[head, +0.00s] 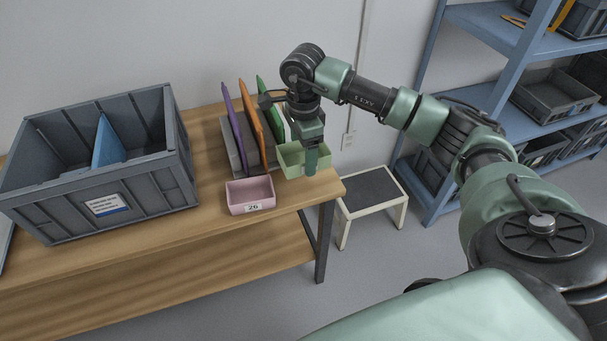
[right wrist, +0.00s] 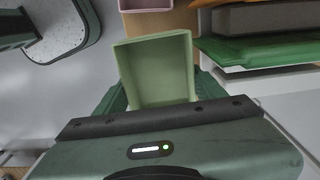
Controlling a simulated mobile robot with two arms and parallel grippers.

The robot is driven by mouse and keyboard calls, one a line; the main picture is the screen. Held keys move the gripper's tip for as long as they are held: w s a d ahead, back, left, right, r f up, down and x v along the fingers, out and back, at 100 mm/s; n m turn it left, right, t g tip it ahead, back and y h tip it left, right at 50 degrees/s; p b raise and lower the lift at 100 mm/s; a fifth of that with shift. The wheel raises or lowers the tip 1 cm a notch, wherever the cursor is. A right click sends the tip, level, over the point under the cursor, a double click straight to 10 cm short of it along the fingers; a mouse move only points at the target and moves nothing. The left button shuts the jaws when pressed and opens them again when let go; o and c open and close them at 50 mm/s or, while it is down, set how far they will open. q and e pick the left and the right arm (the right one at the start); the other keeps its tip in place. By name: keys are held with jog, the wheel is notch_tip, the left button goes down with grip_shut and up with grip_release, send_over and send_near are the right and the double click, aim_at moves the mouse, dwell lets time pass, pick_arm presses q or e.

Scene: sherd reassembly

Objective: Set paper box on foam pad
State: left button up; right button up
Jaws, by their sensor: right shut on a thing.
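A light green open-topped box (head: 291,158) is at the right end of the wooden table; it also shows, empty, in the right wrist view (right wrist: 156,72). It may be the paper box, but I see no label on it. My right gripper (head: 312,150) points down at it and is shut on it, with fingers on opposite sides in the right wrist view (right wrist: 160,98). I cannot tell whether the box touches the table. A pink box (head: 250,195) with a "26" label sits at the table's front edge. I cannot make out a foam pad. My left gripper is not in view.
A rack (head: 233,145) holds upright purple, orange and green panels left of the green box. A large grey crate (head: 130,187) with a blue divider fills the table's left. A step stool (head: 371,189) stands right of the table; blue shelving (head: 480,24) is beyond.

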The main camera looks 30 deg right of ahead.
aim_at(303, 185)
notch_tip(303, 185, down, 8)
jog(key=shift+f+p, duration=0.15)
jog(key=shift+p, duration=0.15)
jog(key=shift+f+b, duration=0.25)
jog(key=shift+b, duration=0.05)
jog(key=o, duration=1.3)
jog(key=shift+o, duration=0.2)
